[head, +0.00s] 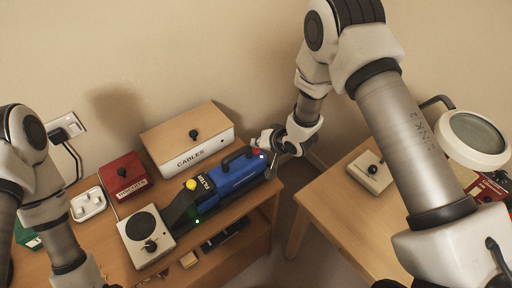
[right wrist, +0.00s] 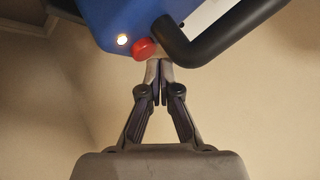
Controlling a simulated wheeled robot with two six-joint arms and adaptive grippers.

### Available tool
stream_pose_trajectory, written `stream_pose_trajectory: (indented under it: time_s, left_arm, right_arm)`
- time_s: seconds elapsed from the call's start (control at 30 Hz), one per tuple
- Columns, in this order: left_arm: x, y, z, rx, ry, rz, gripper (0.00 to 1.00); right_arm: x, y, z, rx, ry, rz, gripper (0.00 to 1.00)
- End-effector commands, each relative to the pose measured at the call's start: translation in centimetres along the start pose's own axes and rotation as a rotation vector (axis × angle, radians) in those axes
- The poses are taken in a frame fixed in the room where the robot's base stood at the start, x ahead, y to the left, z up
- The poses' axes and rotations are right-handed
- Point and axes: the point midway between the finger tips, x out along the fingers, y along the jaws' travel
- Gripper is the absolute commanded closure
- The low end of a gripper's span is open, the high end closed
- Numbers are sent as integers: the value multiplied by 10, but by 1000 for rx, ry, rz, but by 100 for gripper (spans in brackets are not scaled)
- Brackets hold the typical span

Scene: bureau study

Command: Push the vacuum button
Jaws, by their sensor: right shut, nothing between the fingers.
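The blue handheld vacuum (head: 237,178) lies on the desk, with a black handle on top and a dark nozzle toward the left. Its red button (head: 256,152) is at the right end. The red button (right wrist: 146,49) also shows in the right wrist view, beside a lit lamp (right wrist: 123,40) and the black handle (right wrist: 185,48). My right gripper (right wrist: 158,78) is shut and empty, its fingertips at the button's edge; I cannot tell whether they press it. In the head view the right gripper (head: 266,143) is at the vacuum's right end. My left gripper is out of view.
A white cables box (head: 188,150) stands behind the vacuum. A red biscuits box (head: 125,185), a white tray (head: 88,204) and a white device with a black disc (head: 145,238) are left. A second table (head: 345,215) with a magnifier lamp (head: 473,140) is right, across a gap.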

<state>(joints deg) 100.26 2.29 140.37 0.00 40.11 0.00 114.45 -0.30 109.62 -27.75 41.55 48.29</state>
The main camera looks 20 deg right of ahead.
Motion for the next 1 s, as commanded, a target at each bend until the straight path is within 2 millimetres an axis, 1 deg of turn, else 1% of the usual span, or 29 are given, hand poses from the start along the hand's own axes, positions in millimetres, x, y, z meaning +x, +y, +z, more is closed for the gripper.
stream_pose_trajectory:
  time_s: [0.2,0.47,1.0]
  left_arm:
    - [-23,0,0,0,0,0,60]
    - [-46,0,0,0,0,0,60]
    - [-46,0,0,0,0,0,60]
  right_arm:
    - [-20,-15,-15,0,1,-1,100]
    - [-41,-30,-30,0,0,0,100]
    - [-41,-30,-30,0,0,0,100]
